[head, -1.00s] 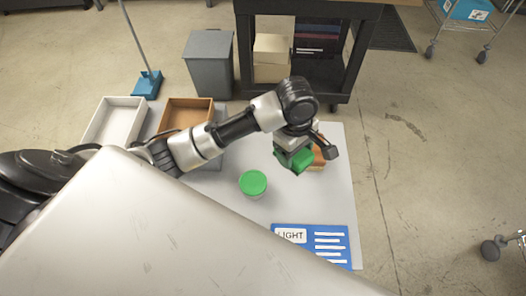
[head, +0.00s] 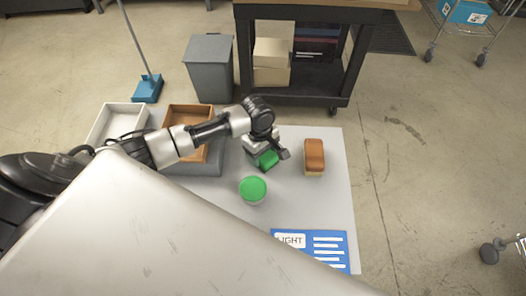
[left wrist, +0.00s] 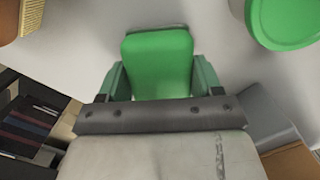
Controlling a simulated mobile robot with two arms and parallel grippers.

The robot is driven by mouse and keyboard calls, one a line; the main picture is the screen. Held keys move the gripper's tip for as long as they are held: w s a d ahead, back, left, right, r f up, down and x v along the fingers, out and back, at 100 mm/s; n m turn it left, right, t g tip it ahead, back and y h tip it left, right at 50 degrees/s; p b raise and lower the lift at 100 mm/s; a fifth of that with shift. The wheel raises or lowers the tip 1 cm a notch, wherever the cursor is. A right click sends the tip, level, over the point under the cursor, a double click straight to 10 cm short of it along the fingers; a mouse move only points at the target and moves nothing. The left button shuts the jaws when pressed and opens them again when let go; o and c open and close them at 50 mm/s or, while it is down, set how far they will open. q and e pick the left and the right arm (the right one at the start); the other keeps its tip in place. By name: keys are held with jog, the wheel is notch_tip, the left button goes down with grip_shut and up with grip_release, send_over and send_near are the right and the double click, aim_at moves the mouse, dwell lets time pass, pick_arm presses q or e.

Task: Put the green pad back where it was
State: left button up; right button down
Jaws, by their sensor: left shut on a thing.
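The green pad (left wrist: 158,62) is between the fingers of my left gripper (left wrist: 160,82), which is shut on it. In the head view the pad (head: 268,159) shows under my left gripper (head: 266,158), above the grey table. Whether it touches the table is hard to tell. A brown-topped block with a pale lower part (head: 314,156) stands on the table to the right of the gripper. A round tub with a green lid (head: 253,189) stands just in front of the gripper. My right gripper is not in view.
A white tray (head: 104,121) and a brown tray (head: 171,118) sit at the table's back left. A blue card marked LIGHT (head: 330,246) lies at the front right. The grey table (head: 310,205) is bare around the tub. A dark cart (head: 341,75) stands behind.

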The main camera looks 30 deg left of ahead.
pick_arm(q)
jog(key=o, duration=1.2)
jog(key=shift+f, duration=0.1)
jog(key=r, duration=0.4)
jog(key=a+r, duration=0.1)
jog(key=r, duration=0.7)
jog(key=shift+w+a, duration=0.15)
jog(key=shift+w, duration=0.1)
